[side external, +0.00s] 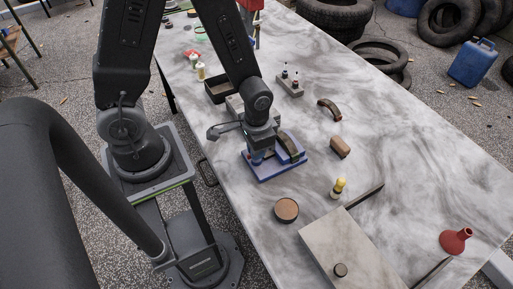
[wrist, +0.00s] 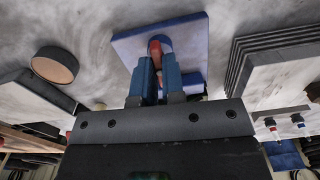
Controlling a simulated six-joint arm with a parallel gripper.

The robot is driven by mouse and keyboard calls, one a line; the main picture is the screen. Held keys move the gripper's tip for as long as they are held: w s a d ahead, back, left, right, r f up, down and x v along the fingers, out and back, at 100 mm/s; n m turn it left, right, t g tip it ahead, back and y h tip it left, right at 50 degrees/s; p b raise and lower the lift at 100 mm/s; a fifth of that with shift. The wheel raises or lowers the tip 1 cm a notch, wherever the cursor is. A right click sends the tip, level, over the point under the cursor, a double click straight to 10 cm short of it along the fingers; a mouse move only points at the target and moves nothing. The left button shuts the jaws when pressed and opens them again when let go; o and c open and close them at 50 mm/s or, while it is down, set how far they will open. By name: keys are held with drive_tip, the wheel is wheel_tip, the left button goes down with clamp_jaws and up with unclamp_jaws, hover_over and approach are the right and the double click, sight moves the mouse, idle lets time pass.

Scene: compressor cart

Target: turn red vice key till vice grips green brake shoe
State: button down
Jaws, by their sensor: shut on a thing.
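The blue vice (side external: 270,174) stands on the table below my gripper (side external: 262,152); its blue base plate also shows in the wrist view (wrist: 128,45). A dark, curved brake shoe (side external: 290,146), olive-brown in this light, stands at the vice on the right of my gripper. I cannot tell whether the jaws touch it. In the wrist view the red vice key (wrist: 154,47) shows between the blue fingers of my gripper (wrist: 159,68), which is shut on it. The key is hidden by the gripper in the side view.
A brown curved shoe (side external: 329,108), a brown block (side external: 340,148), a yellow bottle (side external: 338,189) and a round tin (side external: 286,210) stand nearby. A grey slab (side external: 345,250) and red funnel (side external: 455,241) are at the front. A dark tray (side external: 218,93) lies behind the vice.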

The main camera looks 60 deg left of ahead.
idle(0.4)
drive_tip(key=c, duration=1.2)
unclamp_jaws()
drive_tip(key=shift+r, duration=0.1)
wheel_tip(320, 180, up, 14)
drive_tip(key=shift+f, duration=0.15)
drive_tip(key=shift+s+a+r+n+t, duration=0.15)
drive_tip(key=shift+s+a+r+t, duration=0.2)
drive_tip(key=shift+s+r+t, duration=1.05)
drive_tip(key=shift+s+a+r+n+t, duration=0.2)
drive_tip(key=shift+s+a+r+t, duration=0.2)
drive_tip(key=shift+r, duration=1.95)
drive_tip(key=shift+s+a+r+n+t, duration=0.25)
drive_tip(key=shift+s+r+t, duration=0.65)
drive_tip(key=shift+r, duration=1)
